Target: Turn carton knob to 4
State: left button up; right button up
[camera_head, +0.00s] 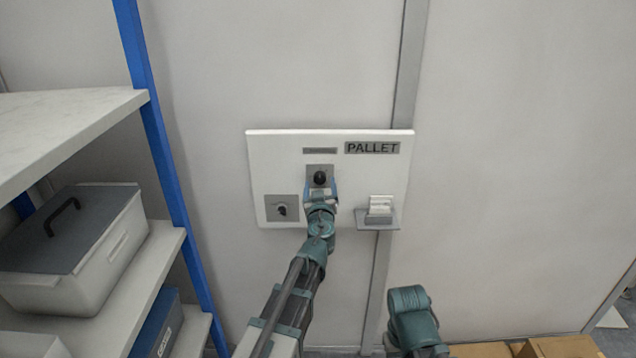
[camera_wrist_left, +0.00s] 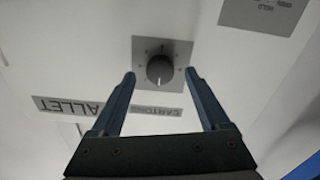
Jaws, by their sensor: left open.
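The carton knob (camera_head: 320,178) is a round black knob on a grey plate, on the white wall panel (camera_head: 350,160). In the left wrist view the knob (camera_wrist_left: 160,70) has a pale mark pointing to the picture's bottom, towards the label that starts with CARTON (camera_wrist_left: 155,112). The dial's markings are too small to read. My left gripper (camera_head: 320,186) is in front of the panel at the knob. In the wrist view its fingers (camera_wrist_left: 161,74) are open, one on each side of the knob, with gaps showing. My right gripper is out of view.
A second small knob (camera_head: 282,210) sits on a plate lower left on the panel, and a pale switch block (camera_head: 380,206) lower right. A PALLET sign (camera_head: 372,147) is at the top. Shelves with a grey-lidded box (camera_head: 75,250) stand left behind a blue post (camera_head: 165,160). Cartons (camera_head: 560,347) lie bottom right.

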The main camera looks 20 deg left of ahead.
pick_arm(q)
jog(key=shift+w+a, duration=0.15)
jog(key=shift+w, duration=0.5)
grip_shut()
jog(key=shift+s, duration=0.1)
